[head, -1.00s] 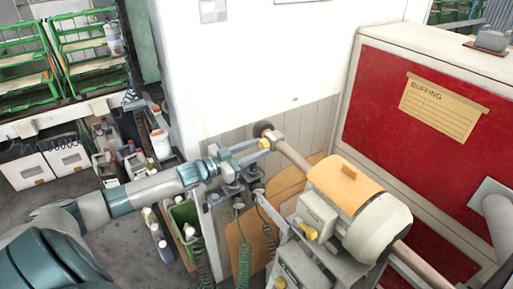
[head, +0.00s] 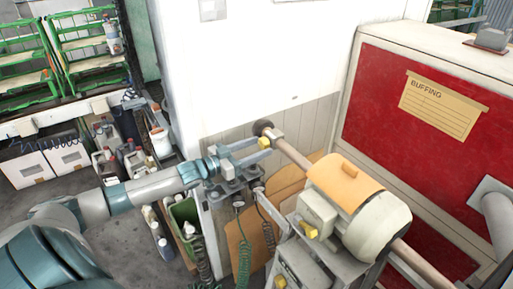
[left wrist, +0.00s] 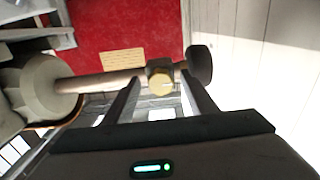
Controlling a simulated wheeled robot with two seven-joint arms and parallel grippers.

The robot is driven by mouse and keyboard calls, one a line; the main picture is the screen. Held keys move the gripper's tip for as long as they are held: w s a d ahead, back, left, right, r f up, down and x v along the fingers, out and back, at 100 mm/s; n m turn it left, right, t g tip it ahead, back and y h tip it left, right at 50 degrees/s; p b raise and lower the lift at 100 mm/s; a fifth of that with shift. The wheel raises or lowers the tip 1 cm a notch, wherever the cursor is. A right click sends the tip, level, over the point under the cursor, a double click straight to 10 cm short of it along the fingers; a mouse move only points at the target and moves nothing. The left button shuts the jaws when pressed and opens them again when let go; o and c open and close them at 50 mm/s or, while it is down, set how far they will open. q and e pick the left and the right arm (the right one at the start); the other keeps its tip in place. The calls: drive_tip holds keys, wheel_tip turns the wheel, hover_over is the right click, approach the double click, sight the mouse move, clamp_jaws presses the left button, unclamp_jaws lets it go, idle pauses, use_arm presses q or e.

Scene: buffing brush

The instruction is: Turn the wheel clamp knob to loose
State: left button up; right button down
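The yellow wheel clamp knob (head: 264,143) sits on a collar on the shaft, just beside the dark wheel (head: 262,128) at the shaft's end. My left gripper (head: 262,147) reaches in from the left, with its fingertips at the knob. In the left wrist view the knob (left wrist: 160,85) shows between the two spread fingertips (left wrist: 160,88), with gaps visible on both sides. The fingers look open, and I cannot tell whether either touches the knob or collar. The wheel (left wrist: 200,64) is just beyond the right fingertip in that view. My right gripper is not in view.
The buffing motor (head: 365,205) with its tan top plate stands right of the knob. A red panel (head: 415,120) with a buffing label is behind it. A white wall (head: 260,65) rises behind the wheel. Coiled hoses (head: 243,260) hang below my gripper.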

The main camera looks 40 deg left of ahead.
use_arm(q)
drive_tip(key=shift+s, duration=0.1)
idle(0.3)
drive_tip(key=shift+b+v, duration=0.45)
drive_tip(key=shift+v, duration=0.4)
drive_tip(key=b+v, duration=0.3)
drive_tip(key=v, duration=1.2)
drive_tip(key=shift+s+a+b, duration=0.2)
drive_tip(key=shift+b, duration=0.2)
